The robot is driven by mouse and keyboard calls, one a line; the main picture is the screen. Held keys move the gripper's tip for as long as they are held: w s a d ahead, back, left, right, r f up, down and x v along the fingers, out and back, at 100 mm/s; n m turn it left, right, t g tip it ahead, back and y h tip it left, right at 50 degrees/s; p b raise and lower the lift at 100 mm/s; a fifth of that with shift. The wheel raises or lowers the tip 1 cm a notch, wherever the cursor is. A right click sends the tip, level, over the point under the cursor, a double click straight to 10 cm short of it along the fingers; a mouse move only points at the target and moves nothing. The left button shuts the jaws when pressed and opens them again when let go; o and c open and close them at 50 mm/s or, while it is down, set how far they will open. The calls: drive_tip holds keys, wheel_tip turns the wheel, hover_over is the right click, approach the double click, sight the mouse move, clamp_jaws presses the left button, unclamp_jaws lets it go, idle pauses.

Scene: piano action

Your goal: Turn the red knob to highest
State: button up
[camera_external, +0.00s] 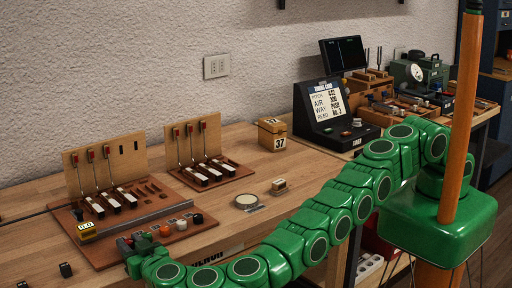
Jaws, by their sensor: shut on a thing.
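The piano-action board (98,259) lies on the wooden bench at the left, with a row of small knobs along its front edge. An orange knob (165,230), a pale one and a black one (197,218) show in that row. My gripper (136,243) is at the left end of the row, low over the board and just left of the orange knob. It is shut on a small knob there, which seems to be the red knob; my dark fingers and green wrist hide most of it. Its pointer and setting cannot be seen.
Upright hammers on wooden backs (105,160) stand behind the knobs. A yellow gauge block (86,231) sits on the board's left.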

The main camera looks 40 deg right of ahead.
drive_tip(key=shift+s+r, duration=0.15)
clamp_jaws()
drive_tip(key=o, duration=0.7)
unclamp_jaws()
drive_tip(key=shift+s, duration=3.8)
